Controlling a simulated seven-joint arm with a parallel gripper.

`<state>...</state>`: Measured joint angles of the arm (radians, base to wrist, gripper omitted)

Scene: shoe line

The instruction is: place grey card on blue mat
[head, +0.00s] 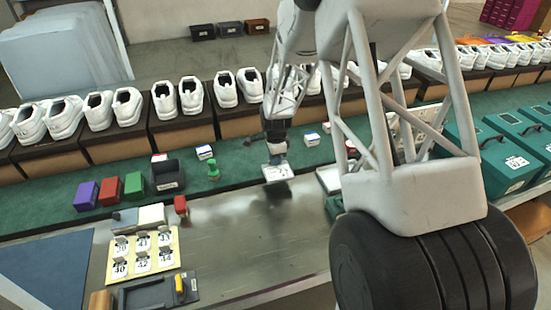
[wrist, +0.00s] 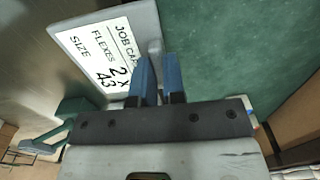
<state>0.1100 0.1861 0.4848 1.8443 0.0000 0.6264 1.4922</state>
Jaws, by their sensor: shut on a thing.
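The grey card (wrist: 146,18) is a flat grey plate with a white printed face reading "JOB CA…", "FLEXES 2 X" and "SIZE 43". In the head view the card (head: 278,173) is held above the metal bench near the edge of the green strip, with a dark shadow below it. My gripper (head: 276,158) is shut on a small grey grip at the card's edge. In the wrist view the blue fingers of my gripper (wrist: 158,75) stand on both sides of that grip. The blue mat (head: 45,272) lies at the bench's left end, apart from the card, and looks bare.
A yellow board (head: 168,238) with numbered tags and a dark tray (head: 155,290) stand right of the mat. Purple, red and green boxes (head: 135,183) and a green stamp-like piece (head: 213,171) stand behind. The metal bench (head: 260,245) is clear in the middle.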

